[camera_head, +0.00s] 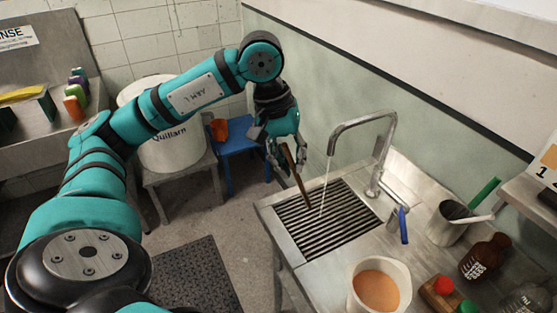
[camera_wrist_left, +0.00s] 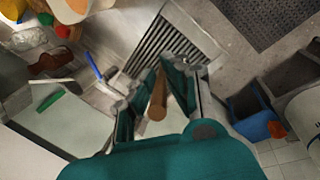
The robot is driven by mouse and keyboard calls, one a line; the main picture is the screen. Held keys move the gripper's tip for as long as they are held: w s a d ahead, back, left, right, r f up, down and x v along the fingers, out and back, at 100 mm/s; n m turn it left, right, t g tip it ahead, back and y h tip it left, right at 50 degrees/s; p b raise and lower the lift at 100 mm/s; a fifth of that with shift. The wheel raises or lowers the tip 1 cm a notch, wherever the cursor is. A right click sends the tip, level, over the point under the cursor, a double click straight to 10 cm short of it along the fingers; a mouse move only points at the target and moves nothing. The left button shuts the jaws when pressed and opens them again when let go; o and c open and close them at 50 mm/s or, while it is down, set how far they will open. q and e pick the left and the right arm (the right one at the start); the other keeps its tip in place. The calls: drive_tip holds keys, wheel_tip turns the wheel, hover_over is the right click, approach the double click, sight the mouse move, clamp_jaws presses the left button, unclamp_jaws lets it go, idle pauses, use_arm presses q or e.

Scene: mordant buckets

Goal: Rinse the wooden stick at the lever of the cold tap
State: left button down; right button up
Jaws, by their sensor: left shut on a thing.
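My left gripper (camera_head: 284,140) is shut on the brown wooden stick (camera_head: 297,172), which hangs tilted down over the slatted drain (camera_head: 320,222) at the sink's left part. The stick also shows between the fingers in the left wrist view (camera_wrist_left: 158,95). The tap (camera_head: 387,145) has a tall bent spout, and a thin stream of water (camera_head: 326,180) falls from it onto the drain. The stick's lower end is left of the stream and looks apart from it. My right gripper is not in view.
A white bucket of orange liquid (camera_head: 378,288) stands at the counter's front. A blue stool (camera_head: 237,137) and a white "Quillarn" bucket (camera_head: 172,150) are behind my arm.

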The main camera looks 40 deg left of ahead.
use_arm(q)
drive_tip(key=w+p, duration=0.1)
drive_tip(key=w, duration=0.6)
drive_tip(key=shift+w+d+p, duration=0.15)
drive_tip(key=shift+d+p, duration=0.15)
idle(0.4)
drive_tip(key=shift+d, duration=0.5)
drive_tip(key=shift+a, duration=0.15)
drive_tip(key=shift+a+b, duration=0.4)
drive_tip(key=shift+b, duration=0.05)
drive_tip(key=shift+d, duration=0.15)
drive_tip(key=shift+d, duration=0.4)
drive_tip(key=shift+a, duration=0.15)
